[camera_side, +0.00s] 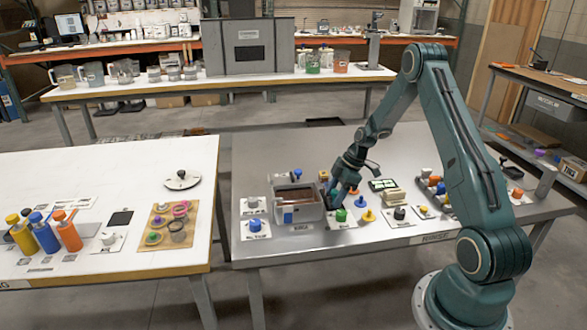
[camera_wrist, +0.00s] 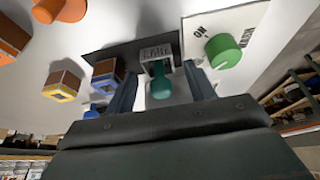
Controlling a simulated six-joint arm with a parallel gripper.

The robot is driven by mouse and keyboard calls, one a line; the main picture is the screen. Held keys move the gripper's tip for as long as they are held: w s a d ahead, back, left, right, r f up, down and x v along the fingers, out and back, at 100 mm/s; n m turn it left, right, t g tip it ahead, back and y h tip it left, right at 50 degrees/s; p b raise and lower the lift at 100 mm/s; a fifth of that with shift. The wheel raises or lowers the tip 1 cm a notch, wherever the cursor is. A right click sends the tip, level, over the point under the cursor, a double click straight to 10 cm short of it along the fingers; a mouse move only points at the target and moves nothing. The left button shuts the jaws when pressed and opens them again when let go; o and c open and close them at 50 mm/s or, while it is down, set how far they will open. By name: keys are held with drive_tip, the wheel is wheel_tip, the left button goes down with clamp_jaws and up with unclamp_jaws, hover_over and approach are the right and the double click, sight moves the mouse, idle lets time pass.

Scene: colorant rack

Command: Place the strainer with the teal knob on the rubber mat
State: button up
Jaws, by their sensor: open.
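In the wrist view, a teal knob (camera_wrist: 161,88) on a pale, block-like piece lies between the two fingers of my gripper (camera_wrist: 161,92). The gripper is open, with a finger on each side of the knob; contact cannot be told. I take this piece to be the strainer. In the side view, my gripper (camera_side: 338,192) is low over the right table, just right of the grey bin; the teal knob cannot be made out there. A black square (camera_side: 121,218) lies flat on the left table; I cannot tell for sure that it is the rubber mat.
A green knob (camera_wrist: 223,51) on a white plate is close to the gripper. Brown blocks with blue (camera_wrist: 108,73) and yellow (camera_wrist: 62,85) edges are on the other side. A grey bin (camera_side: 297,216) stands beside the gripper. A gap separates the two tables.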

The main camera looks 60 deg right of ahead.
drive_tip(key=v, duration=1.1)
drive_tip(key=shift+r, duration=0.2)
drive_tip(key=shift+s, duration=0.1)
drive_tip(key=s+a+r+m+h, duration=0.2)
drive_tip(key=s+a+r+m, duration=0.15)
drive_tip(key=a+r, duration=1.35)
drive_tip(key=s+a+r+m+t+h, duration=0.1)
drive_tip(key=s+a+m, duration=0.4)
drive_tip(key=s+a, duration=0.8)
drive_tip(key=s+r+t, duration=0.1)
drive_tip(key=s, duration=0.2)
drive_tip(key=shift+r, duration=0.15)
